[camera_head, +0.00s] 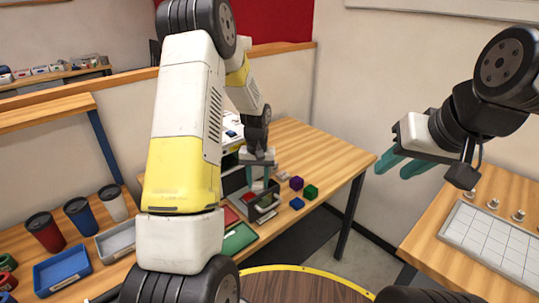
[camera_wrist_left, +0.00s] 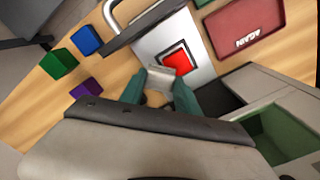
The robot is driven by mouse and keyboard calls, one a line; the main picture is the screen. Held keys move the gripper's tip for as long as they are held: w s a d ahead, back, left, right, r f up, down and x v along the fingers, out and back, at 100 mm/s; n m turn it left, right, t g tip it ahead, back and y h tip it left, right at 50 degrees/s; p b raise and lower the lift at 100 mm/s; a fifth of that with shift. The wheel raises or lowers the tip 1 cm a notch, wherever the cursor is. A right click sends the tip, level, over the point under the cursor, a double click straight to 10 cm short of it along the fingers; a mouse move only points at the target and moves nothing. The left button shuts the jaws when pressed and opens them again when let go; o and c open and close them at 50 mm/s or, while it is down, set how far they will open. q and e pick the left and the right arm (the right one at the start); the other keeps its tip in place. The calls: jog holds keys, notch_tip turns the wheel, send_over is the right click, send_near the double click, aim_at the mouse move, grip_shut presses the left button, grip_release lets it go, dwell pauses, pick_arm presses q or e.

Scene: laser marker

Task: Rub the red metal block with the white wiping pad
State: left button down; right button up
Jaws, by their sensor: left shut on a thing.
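The red metal block (camera_wrist_left: 176,61) sits in a dark square recess on a silver plate (camera_wrist_left: 205,72) in the left wrist view. In the head view it shows as a small red patch (camera_head: 249,197) beside my left fingers. My left gripper (camera_head: 259,184) points down over the plate, its teal fingers shut on the white wiping pad (camera_wrist_left: 162,76). The pad is at the near edge of the red block in the left wrist view; I cannot tell whether they touch. My right gripper (camera_head: 404,165) hangs in the air at the right, open and empty.
Purple (camera_head: 296,183), green (camera_head: 311,192) and blue (camera_head: 297,203) blocks lie right of the machine. A red tray (camera_wrist_left: 246,30) lies beside the plate. Cups, a blue tray (camera_head: 62,270) and a green tray (camera_head: 238,238) are left and front. A gridded panel (camera_head: 490,240) lies right.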

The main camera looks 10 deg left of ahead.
pick_arm(q)
jog(key=shift+s+a+r, duration=0.1)
jog(key=shift+a+r, duration=0.05)
jog(key=shift+r, duration=3.4)
